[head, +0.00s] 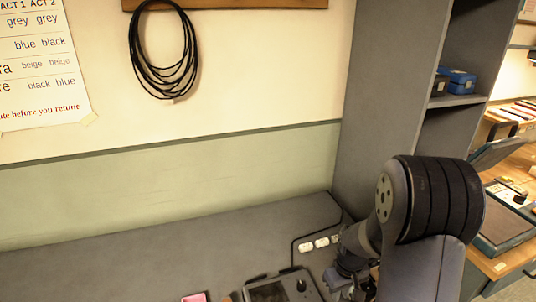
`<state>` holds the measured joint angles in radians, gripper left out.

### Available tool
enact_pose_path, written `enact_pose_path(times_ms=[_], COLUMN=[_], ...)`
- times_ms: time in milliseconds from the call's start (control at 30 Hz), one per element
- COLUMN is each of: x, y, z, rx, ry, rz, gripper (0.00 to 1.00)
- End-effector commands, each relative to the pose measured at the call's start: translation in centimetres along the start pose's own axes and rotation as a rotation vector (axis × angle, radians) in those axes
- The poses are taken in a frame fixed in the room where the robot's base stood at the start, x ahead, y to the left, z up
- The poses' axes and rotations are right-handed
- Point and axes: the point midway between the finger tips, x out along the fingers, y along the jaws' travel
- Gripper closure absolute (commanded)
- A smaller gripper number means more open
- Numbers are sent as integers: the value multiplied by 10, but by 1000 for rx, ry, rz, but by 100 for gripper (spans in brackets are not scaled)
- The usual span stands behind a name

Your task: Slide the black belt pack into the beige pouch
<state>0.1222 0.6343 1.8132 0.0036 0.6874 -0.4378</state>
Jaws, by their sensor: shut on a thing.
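My arm reaches in from the lower right, and its wrist end shows dark and cluttered at the bottom edge, over the grey counter (150,250). The jaws of my gripper cannot be made out there; they are hidden or below the picture. I cannot pick out the black belt pack. I cannot pick out the beige pouch either; only a small brownish edge (236,297) shows at the bottom, too little to name.
A dark device with a screen (268,291) and a pink item (194,297) sit at the counter's front. White sockets (321,243) are near the tall grey shelf unit (385,90). A coiled black cable (140,65) hangs above. The back left counter is clear.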

Motion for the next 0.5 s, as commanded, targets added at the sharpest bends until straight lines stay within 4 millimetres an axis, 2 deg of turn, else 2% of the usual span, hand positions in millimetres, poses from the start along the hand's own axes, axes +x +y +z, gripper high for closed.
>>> enact_pose_path(times_ms=[33, 500], x=[8, 8], y=[2, 7], z=[5, 5], rx=[-1, 0], ry=[-13, -14], rz=[1, 0], gripper=[100, 100])
